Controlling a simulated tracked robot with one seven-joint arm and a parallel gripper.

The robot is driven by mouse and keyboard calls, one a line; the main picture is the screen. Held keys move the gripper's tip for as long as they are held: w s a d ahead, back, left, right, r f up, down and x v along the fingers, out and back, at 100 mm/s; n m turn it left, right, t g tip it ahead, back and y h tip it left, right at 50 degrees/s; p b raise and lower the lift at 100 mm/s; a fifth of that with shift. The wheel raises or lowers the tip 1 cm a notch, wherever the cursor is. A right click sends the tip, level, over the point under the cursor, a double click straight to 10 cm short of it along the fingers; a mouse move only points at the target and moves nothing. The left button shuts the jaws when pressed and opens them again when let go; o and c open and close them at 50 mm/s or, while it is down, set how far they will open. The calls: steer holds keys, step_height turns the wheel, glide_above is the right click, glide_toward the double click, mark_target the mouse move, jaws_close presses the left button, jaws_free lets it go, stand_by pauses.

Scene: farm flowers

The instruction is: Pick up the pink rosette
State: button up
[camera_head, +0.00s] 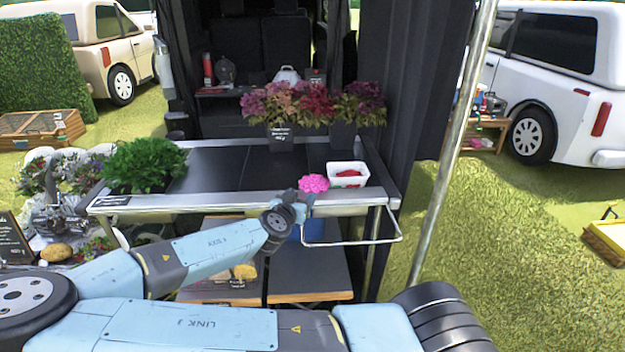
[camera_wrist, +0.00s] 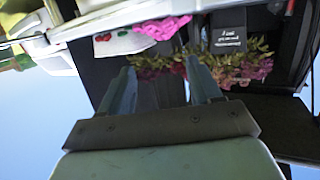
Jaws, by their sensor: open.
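The pink rosette (camera_head: 313,183) shows at the front edge of the cart top, just left of a white tub (camera_head: 347,180) with red things inside. In the wrist view the rosette (camera_wrist: 162,28) lies beyond my fingertips, with the tub (camera_wrist: 125,42) next to it. My gripper (camera_wrist: 160,66) is open, with nothing between its two fingers. In the head view my wrist and gripper (camera_head: 297,203) are close below and left of the rosette, at the cart's front rail. The fingers look apart from the rosette; the exact gap cannot be told.
The cart (camera_head: 225,200) has a metal rim and a front handle bar (camera_head: 362,242). Potted pink and purple plants (camera_head: 281,132) stand at its back, and a green leafy plant (camera_head: 143,165) at its left. A metal pole (camera_head: 455,140) rises on the right. The cart's middle is bare.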

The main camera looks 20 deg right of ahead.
glide_toward(314, 178)
steer(key=x, duration=0.3)
steer(key=shift+w+d+f, duration=0.1)
steer(key=shift+d+f, duration=0.1)
steer(key=shift+f, duration=0.1)
steer(key=shift+r+x, duration=0.2)
steer(key=shift+x, duration=2.4)
steer(key=shift+w+a, duration=0.15)
steer(key=c, duration=1.1)
